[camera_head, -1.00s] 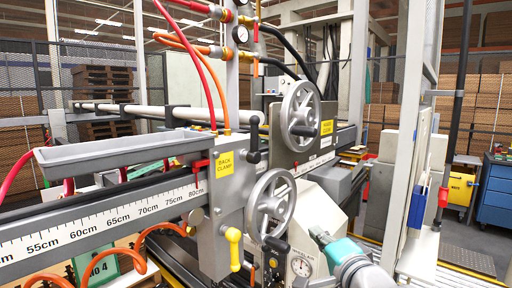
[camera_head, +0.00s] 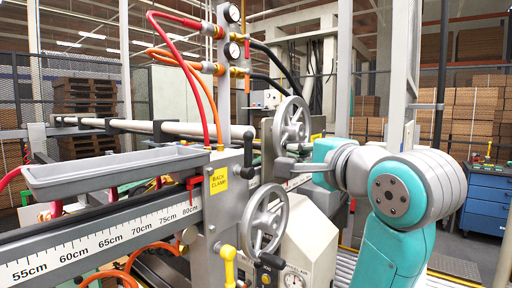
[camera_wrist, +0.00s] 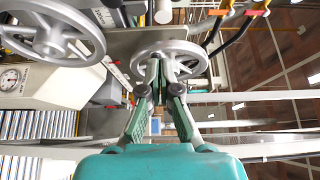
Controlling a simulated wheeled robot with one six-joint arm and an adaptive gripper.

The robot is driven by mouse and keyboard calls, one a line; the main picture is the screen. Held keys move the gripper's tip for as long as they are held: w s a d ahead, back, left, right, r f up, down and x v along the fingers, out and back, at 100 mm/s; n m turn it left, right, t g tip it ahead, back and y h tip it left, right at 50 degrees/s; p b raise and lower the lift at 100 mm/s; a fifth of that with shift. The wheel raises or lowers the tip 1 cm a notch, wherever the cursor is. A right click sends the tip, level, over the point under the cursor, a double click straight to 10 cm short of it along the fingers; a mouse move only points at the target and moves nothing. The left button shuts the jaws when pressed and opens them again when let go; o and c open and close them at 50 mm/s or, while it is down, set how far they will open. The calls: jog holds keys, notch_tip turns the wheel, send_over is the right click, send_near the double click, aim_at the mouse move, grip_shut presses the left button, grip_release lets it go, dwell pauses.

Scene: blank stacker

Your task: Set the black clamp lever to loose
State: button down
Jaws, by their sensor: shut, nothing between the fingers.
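The black clamp lever (camera_head: 248,152) stands upright with a round knob on top, beside the yellow "BACK CLAMP" label (camera_head: 219,181) in the head view. My gripper (camera_head: 282,167) is a little to the right of the lever in that view, in front of the upper handwheel (camera_head: 292,110), with a visible gap to the lever. Its fingers point left. In the wrist view my gripper (camera_wrist: 160,74) is shut and empty, with a handwheel (camera_wrist: 196,65) behind the fingertips. I cannot make out the lever surely in the wrist view.
A lower grey handwheel (camera_head: 250,226) and a yellow-knobbed lever (camera_head: 228,256) sit below the lever. A ruled rail (camera_head: 95,250) and a grey tray (camera_head: 110,172) extend left. Red and orange hoses (camera_head: 192,82) hang above. A blue cabinet (camera_head: 488,205) stands at the right.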

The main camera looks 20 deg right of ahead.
jog(key=shift+w, duration=0.15)
jog(key=w+a, duration=0.4)
jog(key=w, duration=0.4)
jog(key=shift+a, duration=0.3)
dwell(0.3)
